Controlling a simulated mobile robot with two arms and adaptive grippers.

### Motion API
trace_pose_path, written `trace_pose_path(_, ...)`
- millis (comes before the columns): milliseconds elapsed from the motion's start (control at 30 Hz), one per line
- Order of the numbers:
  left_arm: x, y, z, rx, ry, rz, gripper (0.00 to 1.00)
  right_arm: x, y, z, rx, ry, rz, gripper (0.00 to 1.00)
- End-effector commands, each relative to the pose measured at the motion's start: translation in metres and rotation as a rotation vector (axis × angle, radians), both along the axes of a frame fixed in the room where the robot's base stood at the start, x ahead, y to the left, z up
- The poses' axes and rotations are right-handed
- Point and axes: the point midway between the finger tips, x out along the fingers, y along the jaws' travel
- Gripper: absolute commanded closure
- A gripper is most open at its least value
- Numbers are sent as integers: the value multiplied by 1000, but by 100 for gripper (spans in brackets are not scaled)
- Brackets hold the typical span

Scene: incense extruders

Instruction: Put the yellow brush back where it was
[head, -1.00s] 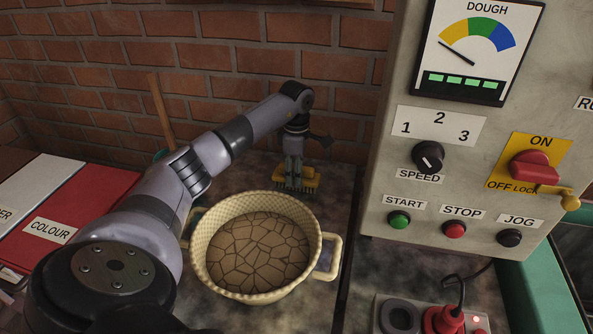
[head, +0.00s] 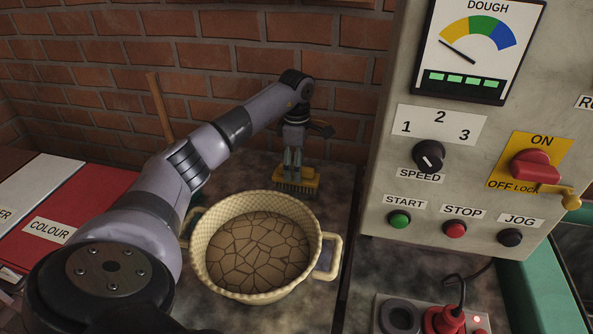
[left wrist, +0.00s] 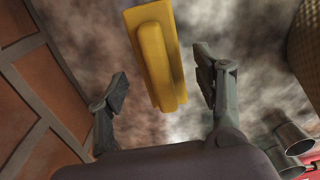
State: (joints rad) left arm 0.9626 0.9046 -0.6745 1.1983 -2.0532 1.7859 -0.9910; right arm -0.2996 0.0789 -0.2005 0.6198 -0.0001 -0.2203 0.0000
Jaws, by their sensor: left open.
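The yellow brush (head: 297,180) rests upright on the counter by the brick wall, behind the cream pot, with its dark bristles down. In the left wrist view the yellow brush (left wrist: 155,55) shows its plain top between and beyond the two fingers, touching neither. My left gripper (head: 292,165) is just above the brush. It also shows in the left wrist view (left wrist: 160,85), where its fingers are spread wide with nothing between the tips. My right gripper is not in view.
A cream pot (head: 200,235) with cracked brown contents stands in front of the brush. The control panel (head: 385,195) rises to the right. A brick wall (head: 225,100) is close behind. Metal cylinders (left wrist: 290,132) show in the left wrist view.

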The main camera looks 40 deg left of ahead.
Motion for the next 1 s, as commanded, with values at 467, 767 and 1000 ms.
trace_pose_path(467,1,1,89,0,-2,1,39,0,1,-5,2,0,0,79)
trace_pose_path(767,1,1,96,0,0,0,39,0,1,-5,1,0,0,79)
trace_pose_path(1000,1,1,95,0,0,0,39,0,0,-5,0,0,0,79)
